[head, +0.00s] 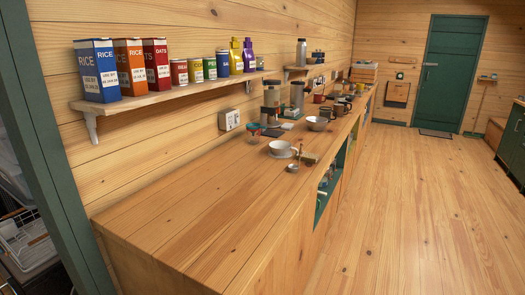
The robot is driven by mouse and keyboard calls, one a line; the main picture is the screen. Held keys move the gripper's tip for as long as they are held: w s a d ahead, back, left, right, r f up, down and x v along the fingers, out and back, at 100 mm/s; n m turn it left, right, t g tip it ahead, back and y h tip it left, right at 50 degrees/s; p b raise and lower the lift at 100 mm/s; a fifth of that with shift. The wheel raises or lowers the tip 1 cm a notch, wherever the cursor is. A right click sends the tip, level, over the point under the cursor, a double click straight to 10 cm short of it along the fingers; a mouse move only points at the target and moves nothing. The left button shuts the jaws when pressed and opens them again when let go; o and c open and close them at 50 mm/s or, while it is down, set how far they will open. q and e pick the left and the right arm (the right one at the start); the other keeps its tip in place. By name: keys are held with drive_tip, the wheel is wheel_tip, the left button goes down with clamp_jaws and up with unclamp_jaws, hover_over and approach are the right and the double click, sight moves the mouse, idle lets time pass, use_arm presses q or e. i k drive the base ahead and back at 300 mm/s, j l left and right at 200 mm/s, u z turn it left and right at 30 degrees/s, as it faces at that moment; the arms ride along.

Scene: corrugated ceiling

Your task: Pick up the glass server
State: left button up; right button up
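I see no glass server that I can make out for sure. A small clear-looking vessel (253,136) with some red and green on it stands on the long wooden counter (190,222), near the wall. A tall grey and dark appliance (271,103) stands just behind it, and a similar one (296,96) stands farther back. These are too small to tell whether either holds a glass server. Neither of my grippers is in view.
A white cup on a saucer (281,150), a small round dish (293,168) and a white bowl (317,124) stand on the counter. Several mugs stand beyond. The near counter is bare. A wall shelf (170,97) holds boxes and tins. Open floor (410,210) lies right.

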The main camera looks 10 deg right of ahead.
sight(326, 113)
drive_tip(key=i+l, duration=0.2)
drive_tip(key=l, duration=0.15)
drive_tip(key=i+l, duration=0.15)
drive_tip(key=l, duration=0.25)
drive_tip(key=i+l, duration=0.2)
drive_tip(key=l, duration=0.15)
drive_tip(key=i+l, duration=0.15)
drive_tip(key=l, duration=0.25)
drive_tip(key=i+l, duration=0.2)
drive_tip(key=l, duration=0.15)
drive_tip(key=i+l+z, duration=0.1)
drive_tip(key=l, duration=0.3)
drive_tip(key=i+l, duration=1.7)
drive_tip(key=i, duration=0.15)
drive_tip(key=l+z, duration=0.05)
